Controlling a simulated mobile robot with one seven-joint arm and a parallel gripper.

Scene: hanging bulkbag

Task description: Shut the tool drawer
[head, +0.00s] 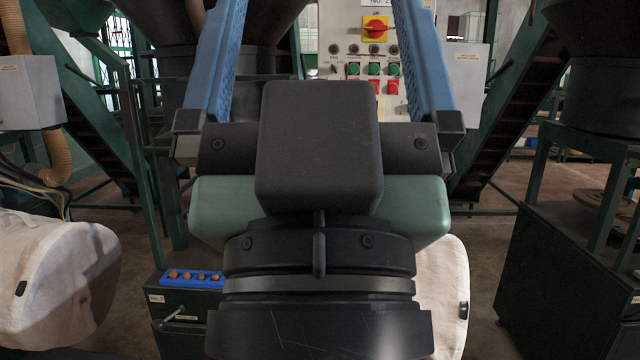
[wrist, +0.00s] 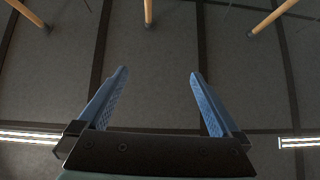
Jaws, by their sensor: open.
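A dark green cabinet (head: 190,300) stands low, left of centre in the head view, partly behind my arm. A bar handle (head: 174,317) sticks out from its front, beside small labels. This looks like the tool drawer, but I cannot tell how far it is pulled out. My gripper (head: 313,25) is raised in front of the camera, pointing up, its blue fingers spread wide with nothing between them. The wrist view shows the open fingers (wrist: 158,75) against a dark ceiling. The gripper is well above and apart from the cabinet.
A blue tray (head: 193,278) with several small brown round pieces sits on the cabinet. White bulk bags flank it, one at left (head: 55,275) and one at right (head: 443,295). A control panel (head: 375,65) is behind. A dark green machine (head: 565,265) stands right.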

